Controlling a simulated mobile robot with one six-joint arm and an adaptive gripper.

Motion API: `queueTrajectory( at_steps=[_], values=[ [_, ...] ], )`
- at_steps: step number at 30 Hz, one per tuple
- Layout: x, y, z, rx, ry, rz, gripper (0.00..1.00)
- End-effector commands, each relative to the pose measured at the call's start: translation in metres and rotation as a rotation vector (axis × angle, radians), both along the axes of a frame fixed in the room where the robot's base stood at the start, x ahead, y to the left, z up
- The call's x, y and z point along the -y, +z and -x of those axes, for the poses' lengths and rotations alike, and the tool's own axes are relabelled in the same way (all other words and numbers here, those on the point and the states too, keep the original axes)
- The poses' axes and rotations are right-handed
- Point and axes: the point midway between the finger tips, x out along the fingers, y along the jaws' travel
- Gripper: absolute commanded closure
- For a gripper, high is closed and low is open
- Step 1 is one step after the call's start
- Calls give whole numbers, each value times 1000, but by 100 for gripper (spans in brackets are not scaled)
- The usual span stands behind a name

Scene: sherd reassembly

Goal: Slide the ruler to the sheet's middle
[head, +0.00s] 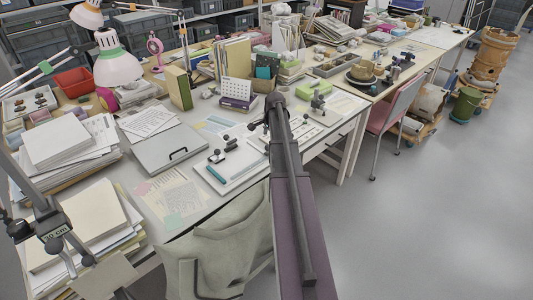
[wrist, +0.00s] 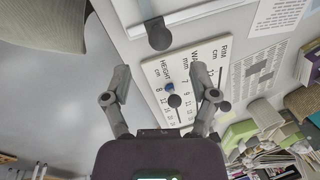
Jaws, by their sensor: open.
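I cannot make out a ruler for certain. A narrow teal strip (head: 216,173) lies along the left edge of a white board (head: 240,172) that carries black knobs; I cannot tell if it is the ruler. A paper sheet with a printed drawing (head: 168,199) lies flat to the left of that board. My gripper (wrist: 161,82) is open and empty, its fingers apart above a white card marked HEIGHT, WALL and RIM (wrist: 158,68). In the head view, my arm hides much of the area around the gripper (head: 275,103).
A pink chair (head: 397,105) stands to the right. Open floor (head: 430,220) lies at the front right.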

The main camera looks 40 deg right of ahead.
Motion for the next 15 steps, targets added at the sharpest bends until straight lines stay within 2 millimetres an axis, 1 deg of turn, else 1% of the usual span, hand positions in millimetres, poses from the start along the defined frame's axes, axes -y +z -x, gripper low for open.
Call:
queueTrajectory(
  at_steps=[1,15],
  values=[
    [0,-8,-1,0,0,0,25],
    [1,-44,-8,0,-1,0,25]
  ],
)
